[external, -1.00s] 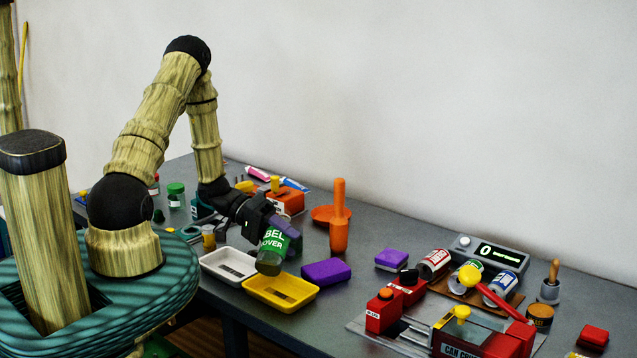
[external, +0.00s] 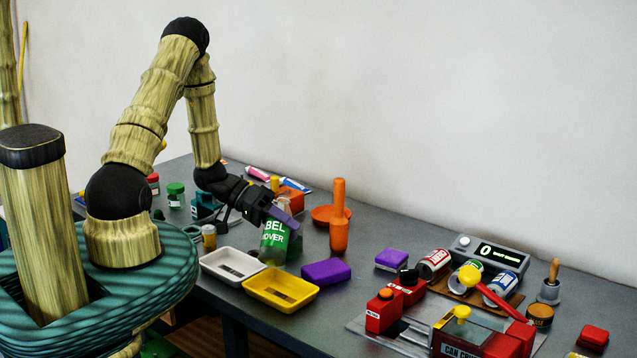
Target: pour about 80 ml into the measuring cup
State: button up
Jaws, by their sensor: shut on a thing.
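My gripper (external: 283,213) is shut on a clear bottle (external: 275,240) with a green label, near its top. The bottle stands nearly upright behind the yellow tray (external: 304,292). Whether its base touches the table cannot be told from this view. The liquid level in the bottle is not clear. I cannot make out a measuring cup; it may be hidden by the bottle or by my gripper.
A white tray (external: 212,268) is left of the yellow one, and a purple block (external: 326,271) is to the right. An orange upright tool (external: 339,225) stands behind. A digital scale (external: 463,242), cans and a red can crusher (external: 470,338) crowd the right side.

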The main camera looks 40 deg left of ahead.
jog(key=shift+w+a+r+m+t+b, duration=0.15)
jog(key=shift+w+r+m+t+b, duration=0.15)
jog(key=shift+m, duration=0.3)
jog(key=m+t+b, duration=0.1)
jog(key=b, duration=0.1)
jog(key=m+t+y+b, duration=0.1)
jog(key=b, duration=0.1)
jog(key=shift+s+r, duration=0.2)
jog(key=m+t+y+b, duration=0.1)
jog(key=m+b, duration=0.1)
jog(key=b, duration=0.3)
jog(key=shift+r+t, duration=0.1)
jog(key=shift+t, duration=0.3)
jog(key=shift+r+b, duration=0.1)
jog(key=shift+b, duration=0.35)
jog(key=shift+r+m, duration=0.1)
jog(key=shift+m, duration=0.2)
